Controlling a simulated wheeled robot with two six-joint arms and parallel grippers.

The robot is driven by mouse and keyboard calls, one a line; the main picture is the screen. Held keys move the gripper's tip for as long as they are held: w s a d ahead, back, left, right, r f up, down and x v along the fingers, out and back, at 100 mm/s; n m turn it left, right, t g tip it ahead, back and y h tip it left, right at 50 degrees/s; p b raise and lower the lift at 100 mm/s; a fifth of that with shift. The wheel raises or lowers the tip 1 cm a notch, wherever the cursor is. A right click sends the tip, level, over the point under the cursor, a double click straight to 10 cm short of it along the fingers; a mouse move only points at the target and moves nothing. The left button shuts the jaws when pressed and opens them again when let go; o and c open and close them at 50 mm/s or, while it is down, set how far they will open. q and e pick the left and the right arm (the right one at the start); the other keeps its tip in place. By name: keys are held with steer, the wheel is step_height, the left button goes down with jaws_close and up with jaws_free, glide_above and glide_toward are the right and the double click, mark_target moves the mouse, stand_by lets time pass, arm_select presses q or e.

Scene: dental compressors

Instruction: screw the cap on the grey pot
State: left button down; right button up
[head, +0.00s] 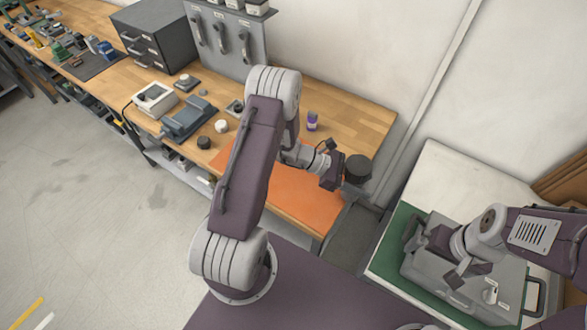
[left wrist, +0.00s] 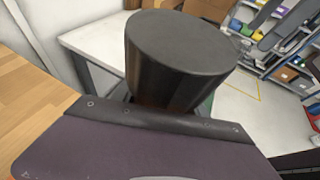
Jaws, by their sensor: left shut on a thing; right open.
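My left gripper (head: 343,175) is shut on a dark grey cylinder (head: 357,167), held out past the right end of the wooden bench. In the left wrist view the cylinder (left wrist: 180,60) looks upright, with a flat, plain top; I cannot tell whether it is the grey pot or its cap. My right gripper (head: 449,262) is open over the grey case at the right. A small black round piece (head: 204,142) and a white round piece (head: 222,126) stand on the bench; I cannot tell whether either is the cap.
An orange mat (head: 285,198) lies on the bench (head: 350,120), partly behind my left arm. A purple bottle (head: 312,121) stands near it. The grey case (head: 430,262) lies on a green mat (head: 392,247) on the white table (head: 440,165). A drawer cabinet (head: 160,35) stands at the back left.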

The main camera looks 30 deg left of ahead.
arm_select(q)
steer(key=w+a+r+n+t+y+b, duration=0.2)
steer(key=a+r+n+t+y, duration=0.1)
steer(key=a, duration=0.3)
steer(key=w+a+r+n+t+y+b, duration=0.1)
steer(key=a+r+n+t+y+b, duration=0.2)
steer(key=a+r+n+t, duration=0.1)
steer(key=shift+w+a+r+n+t+y, duration=0.25)
steer(key=shift+w+a+n+t+y, duration=0.25)
steer(key=shift+a+n, duration=0.6)
steer(key=shift+s, duration=0.15)
steer(key=a+f+p, duration=0.1)
steer(key=a+f, duration=0.6)
steer(key=a, duration=0.4)
steer(key=shift+a+p, duration=0.25)
steer(key=shift+p, duration=0.15)
step_height(320, 180, down, 4)
steer(key=shift+f, duration=0.1)
